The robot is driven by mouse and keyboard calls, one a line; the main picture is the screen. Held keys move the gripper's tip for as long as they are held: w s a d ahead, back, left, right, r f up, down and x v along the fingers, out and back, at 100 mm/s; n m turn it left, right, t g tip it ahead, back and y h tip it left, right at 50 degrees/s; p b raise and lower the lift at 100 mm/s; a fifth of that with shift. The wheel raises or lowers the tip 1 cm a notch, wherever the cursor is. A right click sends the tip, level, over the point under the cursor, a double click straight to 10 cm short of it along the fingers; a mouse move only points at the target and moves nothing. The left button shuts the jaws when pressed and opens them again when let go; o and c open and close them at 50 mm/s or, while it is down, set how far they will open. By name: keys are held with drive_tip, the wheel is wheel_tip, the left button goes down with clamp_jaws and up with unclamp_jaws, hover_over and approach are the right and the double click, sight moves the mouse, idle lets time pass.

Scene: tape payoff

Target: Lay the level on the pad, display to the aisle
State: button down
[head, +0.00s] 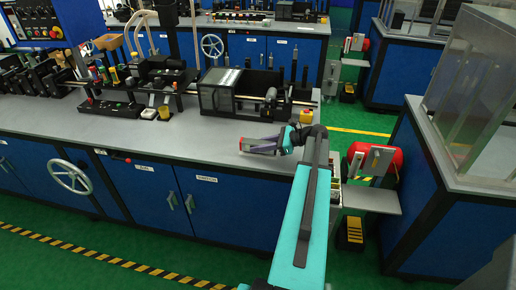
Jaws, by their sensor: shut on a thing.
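My gripper (282,143) is at the end of my teal arm, over the right part of the grey bench top and close above it. It is shut on a small dark and grey thing with a reddish edge, which looks like the level (259,147). The level points left from the jaws, near the bench's front edge. It is too small to tell which way its display faces, or whether it touches the surface. I cannot make out the pad; the level or my gripper may hide it.
The grey bench top (190,139) is clear left of the level. A machine with a clear-covered box (220,92) stands behind it, with a yellow switch box (305,117) at its right. A red cylinder (375,158) and small shelf (371,198) stand right of the bench.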

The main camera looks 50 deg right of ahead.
drive_tip(key=shift+f, duration=0.75)
drive_tip(key=shift+f, duration=0.1)
drive_tip(key=c, duration=1.4)
unclamp_jaws()
drive_tip(key=b+v, duration=0.2)
drive_tip(key=v, duration=1)
drive_tip(key=shift+b, duration=0.4)
drive_tip(key=shift+r, duration=0.25)
drive_tip(key=shift+w, duration=0.1)
